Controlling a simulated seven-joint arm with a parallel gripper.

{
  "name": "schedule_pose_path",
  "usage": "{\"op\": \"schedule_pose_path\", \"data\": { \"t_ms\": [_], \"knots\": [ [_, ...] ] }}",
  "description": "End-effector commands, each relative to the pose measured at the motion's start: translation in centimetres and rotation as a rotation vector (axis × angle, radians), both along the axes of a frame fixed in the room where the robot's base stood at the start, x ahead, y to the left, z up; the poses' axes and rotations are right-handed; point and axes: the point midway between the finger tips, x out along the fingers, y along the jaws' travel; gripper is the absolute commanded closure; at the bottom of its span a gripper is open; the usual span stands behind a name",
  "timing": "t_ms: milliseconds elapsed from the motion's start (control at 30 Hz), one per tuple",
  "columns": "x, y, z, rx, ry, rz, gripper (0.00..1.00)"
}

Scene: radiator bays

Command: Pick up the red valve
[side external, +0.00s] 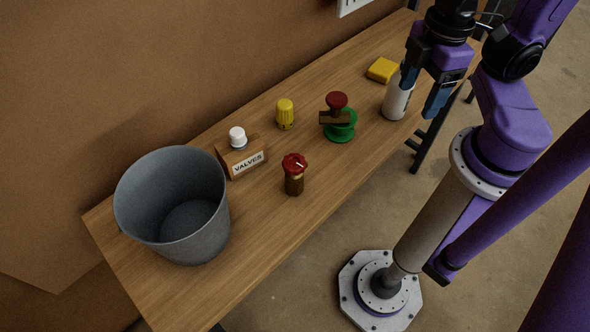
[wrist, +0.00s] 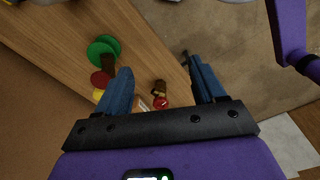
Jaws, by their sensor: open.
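A red-topped valve (side external: 294,163) with a brown and brass body stands upright near the table's front edge in the side view. In the wrist view its red cap (wrist: 161,102) shows small, between the fingers and beyond them. A second red knob (side external: 337,101) sits above a brown crosspiece and a round green base (side external: 342,133), farther right; the green base also shows in the wrist view (wrist: 103,47). My gripper (side external: 420,101) is open and empty, raised at the table's right part, well to the right of the red-topped valve and apart from it.
A grey bucket (side external: 140,205) stands at the left end. Beside it is a wooden block (side external: 241,157) labelled VALVES with a white knob (side external: 237,136). A yellow valve (side external: 285,114) stands behind. A white cylinder (side external: 396,101) and yellow block (side external: 382,70) are near my gripper.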

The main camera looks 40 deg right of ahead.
Motion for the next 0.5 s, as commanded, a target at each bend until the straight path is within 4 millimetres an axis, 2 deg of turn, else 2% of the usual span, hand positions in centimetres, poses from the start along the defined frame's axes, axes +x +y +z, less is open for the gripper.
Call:
{"op": "schedule_pose_path", "data": {
  "t_ms": [333,433,500],
  "knots": [
    [-0.1,0.5,-0.3,0.008,0.006,-0.006,0.32],
    [-0.2,2.2,-1.4,0.035,0.022,-0.024,0.32],
    [-0.5,4.1,-2.6,0.067,0.038,-0.051,0.32]
  ]
}}
